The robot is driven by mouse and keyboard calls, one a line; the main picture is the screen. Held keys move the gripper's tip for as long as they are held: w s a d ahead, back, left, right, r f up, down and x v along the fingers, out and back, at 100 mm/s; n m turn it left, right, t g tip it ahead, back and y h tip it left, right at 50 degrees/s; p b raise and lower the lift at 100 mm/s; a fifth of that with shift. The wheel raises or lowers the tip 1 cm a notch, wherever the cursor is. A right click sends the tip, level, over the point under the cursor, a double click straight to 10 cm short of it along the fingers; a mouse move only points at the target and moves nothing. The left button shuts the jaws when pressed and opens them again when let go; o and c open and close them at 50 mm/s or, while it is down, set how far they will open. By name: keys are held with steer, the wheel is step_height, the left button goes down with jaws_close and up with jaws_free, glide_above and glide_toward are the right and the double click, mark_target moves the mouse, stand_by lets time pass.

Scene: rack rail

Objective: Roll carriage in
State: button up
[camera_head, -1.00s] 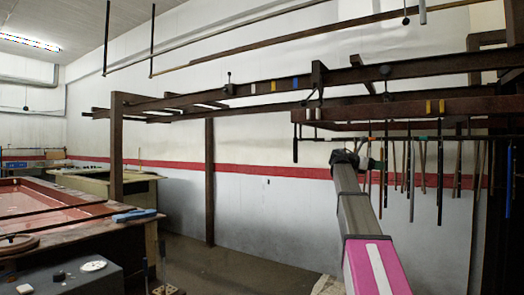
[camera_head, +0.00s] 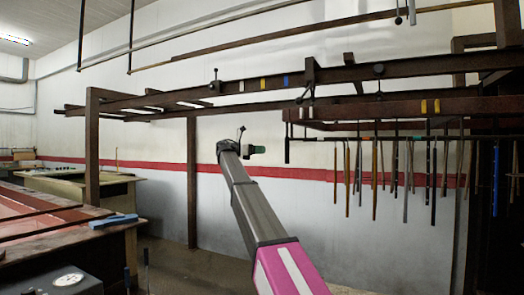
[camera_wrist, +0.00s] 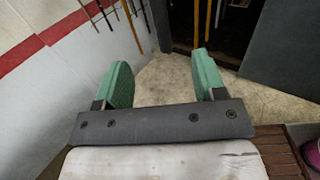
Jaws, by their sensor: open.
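The dark overhead rail (camera_head: 350,74) crosses the head view, with white, yellow and blue marks on it. At the right a dark beam (camera_head: 460,106) with yellow marks hangs below it. Under that, a thin dark bar (camera_head: 310,138) carries several hanging rods and tools; this hanging assembly looks like the carriage. Its wheels are not clear. My gripper (camera_head: 252,150) is left of the bar's near-left end and lower than the rail, apart from both. In the wrist view my gripper (camera_wrist: 162,82) has its two green fingers wide apart, with nothing between them.
Dark posts (camera_head: 192,185) hold up the frame. A bench with a red top (camera_head: 35,215) and a blue tool (camera_head: 113,221) stands at the left, with a grey box (camera_head: 65,283) in front. The floor (camera_head: 190,262) between bench and white wall is clear.

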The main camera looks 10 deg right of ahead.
mark_target(287, 148)
steer(key=shift+a+r, duration=0.25)
steer(key=shift+d, duration=0.1)
steer(key=shift+w+d, duration=0.2)
steer(key=shift+d, duration=6.7)
jaws_close()
